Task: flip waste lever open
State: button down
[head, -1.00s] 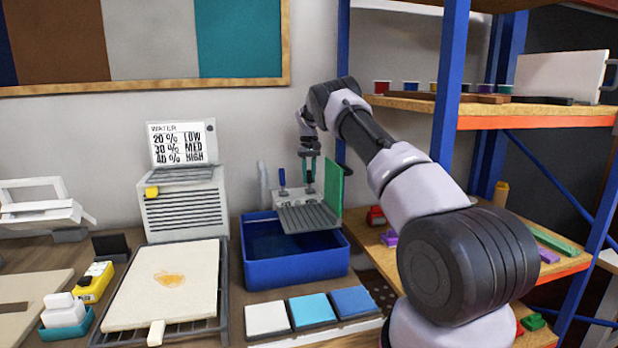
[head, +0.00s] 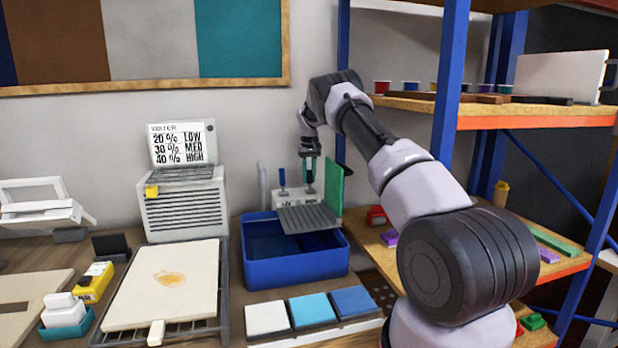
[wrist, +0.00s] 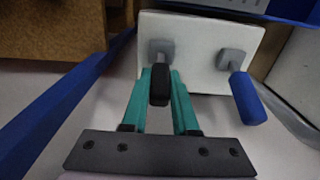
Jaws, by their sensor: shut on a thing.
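A white block (wrist: 205,50) carries two levers on grey mounts. One lever has a black handle (wrist: 159,85), the other a blue handle (wrist: 247,98). Which one is the waste lever is not marked. In the wrist view my gripper (wrist: 160,82), with teal fingers, is shut on the black handle. The blue handle stands free to its right. In the head view the blue handle (head: 282,177) is upright at the left, and my gripper (head: 311,172) is at the black lever, partly covering it.
A grooved grey tray (head: 308,218) sits over a blue bin (head: 297,268) in front of the levers. A green panel (head: 334,185) stands close to my gripper's right. A blue shelf post (head: 450,85) is further right. The white sign (head: 182,144) stands left.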

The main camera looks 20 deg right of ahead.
jog(key=shift+s+r+t, duration=0.1)
jog(key=shift+s+t, duration=0.4)
jog(key=shift+t, duration=0.4)
jog(key=shift+s+r+t, duration=0.1)
jog(key=shift+s+t, duration=0.4)
jog(key=shift+t, duration=0.4)
jog(key=shift+f, duration=0.1)
jog(key=c, duration=0.7)
grip_release()
jog(key=v, duration=1.1)
